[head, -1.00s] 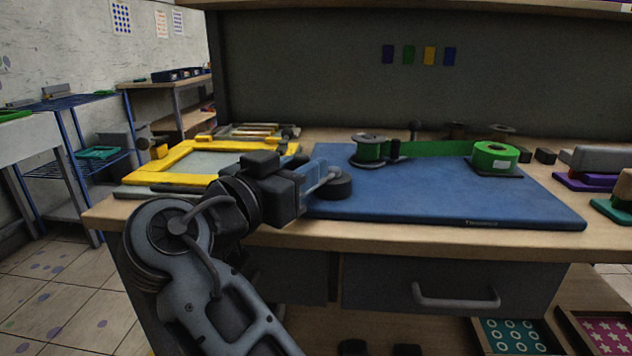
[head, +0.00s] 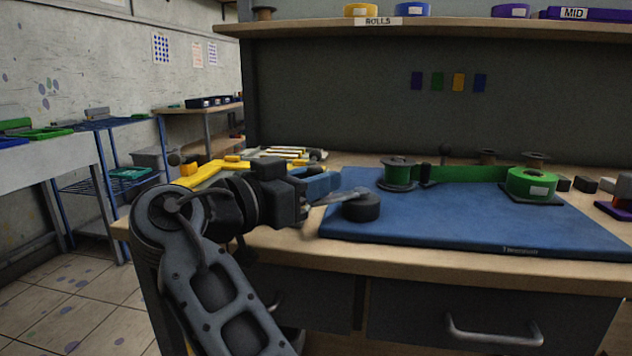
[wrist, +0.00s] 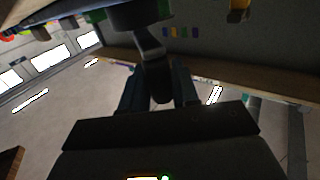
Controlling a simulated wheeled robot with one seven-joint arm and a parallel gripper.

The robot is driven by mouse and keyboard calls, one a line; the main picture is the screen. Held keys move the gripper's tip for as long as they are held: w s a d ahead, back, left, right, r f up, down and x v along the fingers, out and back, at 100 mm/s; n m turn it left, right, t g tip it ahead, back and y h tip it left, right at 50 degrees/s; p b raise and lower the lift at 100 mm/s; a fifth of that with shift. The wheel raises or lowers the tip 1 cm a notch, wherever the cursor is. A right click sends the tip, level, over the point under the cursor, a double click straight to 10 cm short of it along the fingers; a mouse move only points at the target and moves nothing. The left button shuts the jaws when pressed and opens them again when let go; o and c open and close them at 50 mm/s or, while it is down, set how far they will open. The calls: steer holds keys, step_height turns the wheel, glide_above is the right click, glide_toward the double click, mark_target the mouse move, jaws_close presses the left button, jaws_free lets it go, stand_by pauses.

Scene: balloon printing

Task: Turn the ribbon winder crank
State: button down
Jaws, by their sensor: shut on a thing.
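The ribbon winder stands on the blue mat (head: 440,225): a dark spool (head: 398,176) wound with green ribbon (head: 460,174), which runs right to a green roll (head: 531,183). At the mat's left front edge is a dark round hub (head: 361,208) with a grey crank arm (head: 344,195) reaching left from it. My gripper (head: 318,193) is at the left end of that arm. The wrist view shows my two bluish fingers (wrist: 158,92) on either side of a dark grey piece (wrist: 153,62) below a dark round body (wrist: 140,14). The grip itself is partly hidden.
A yellow frame (head: 210,173) lies behind my arm at the left of the workbench (head: 400,257). A drawer handle (head: 494,332) is below the front edge. A shelf (head: 450,26) with rolls overhangs the bench. The mat's front middle is clear.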

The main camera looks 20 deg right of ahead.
steer(key=c, duration=1)
jaws_free()
steer(key=shift+s+a, duration=0.1)
steer(key=v, duration=0.7)
steer(key=shift+s+a, duration=0.1)
steer(key=shift+a, duration=0.15)
steer(key=shift+c, duration=0.2)
